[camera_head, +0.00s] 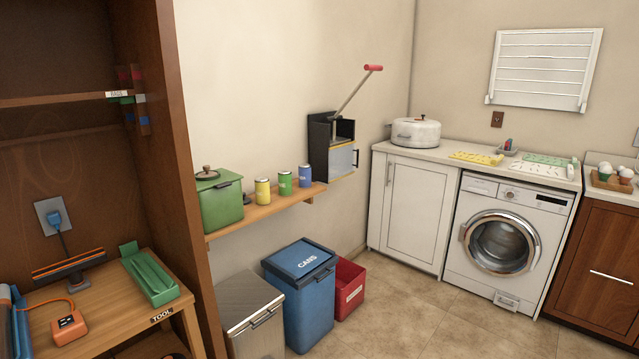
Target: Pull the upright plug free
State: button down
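A blue plug (56,221) sits in a grey wall socket plate (47,212) on the back panel of the brown wooden unit at the left. A dark cord runs down from the plug toward a black bar-shaped device with orange stripes (70,266) on the low wooden bench. The cord's lower end is hard to make out. My gripper is not in this view.
The bench (100,297) also holds a green tray (149,276) and an orange box (68,327) with an orange cord. The unit's brown side panel (178,120) stands right of the plug. A shelf (60,100) crosses above it. Bins (299,290) stand further right; tiled floor beyond is clear.

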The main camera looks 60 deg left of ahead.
aim_at(54, 218)
jog(key=z, duration=0.05)
jog(key=k, duration=0.5)
jog(key=u, duration=2.4)
jog(key=k, duration=0.9)
jog(key=u, duration=0.75)
jog(key=i, duration=1)
jog(key=u, duration=0.1)
